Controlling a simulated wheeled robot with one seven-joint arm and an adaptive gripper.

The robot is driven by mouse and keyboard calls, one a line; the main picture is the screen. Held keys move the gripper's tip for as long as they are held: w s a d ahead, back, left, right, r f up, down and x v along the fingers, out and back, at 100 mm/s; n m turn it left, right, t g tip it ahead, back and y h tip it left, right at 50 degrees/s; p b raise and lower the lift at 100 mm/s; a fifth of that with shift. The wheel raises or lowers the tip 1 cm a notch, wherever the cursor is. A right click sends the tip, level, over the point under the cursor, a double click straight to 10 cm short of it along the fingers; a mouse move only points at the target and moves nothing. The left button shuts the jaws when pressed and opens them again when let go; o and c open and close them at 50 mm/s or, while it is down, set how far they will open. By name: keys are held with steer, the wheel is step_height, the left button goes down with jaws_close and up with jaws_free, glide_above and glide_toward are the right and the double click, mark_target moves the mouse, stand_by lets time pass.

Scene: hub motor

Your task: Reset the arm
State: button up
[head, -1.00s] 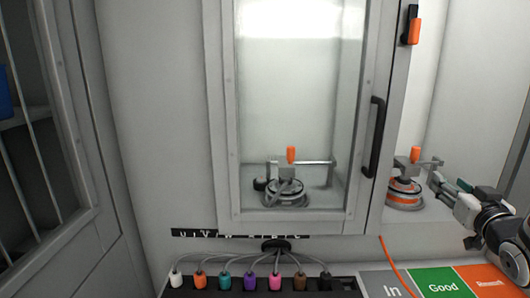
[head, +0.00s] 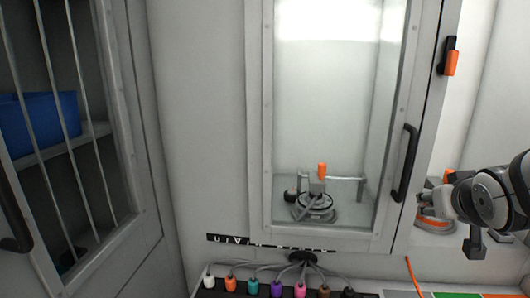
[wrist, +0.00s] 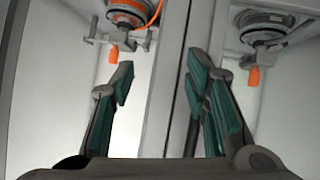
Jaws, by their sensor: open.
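My arm (head: 490,200) is folded at the right edge of the head view, in front of the right-hand bay. My gripper (wrist: 160,85) shows in the wrist view with its two green-padded fingers wide apart and nothing between them. In the head view the fingers are mostly hidden or too small to make out. A clamp fixture with an orange knob (head: 322,170) holds a round hub motor (head: 314,207) behind the glass door. A second motor with an orange ring (head: 433,222) sits in the right bay, partly hidden by my arm.
A glass-fronted door (head: 258,120) with a black handle (head: 405,163) is in the middle. A row of coloured plugs (head: 254,287) runs along the bottom. A barred cabinet (head: 105,130) with a blue bin (head: 40,122) stands at left. An orange cable (head: 413,275) hangs at lower right.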

steer(key=s+a+r+n+g+y+p, duration=0.3)
steer(key=s+a+g+y+p, duration=0.1)
steer(key=s+a, duration=1.5)
steer(key=shift+s+a+g+y+p, duration=0.35)
steer(key=shift+s+g+y, duration=0.25)
steer(key=shift+s+g, duration=0.4)
steer(key=shift+d+r, duration=0.1)
steer(key=shift+d, duration=0.05)
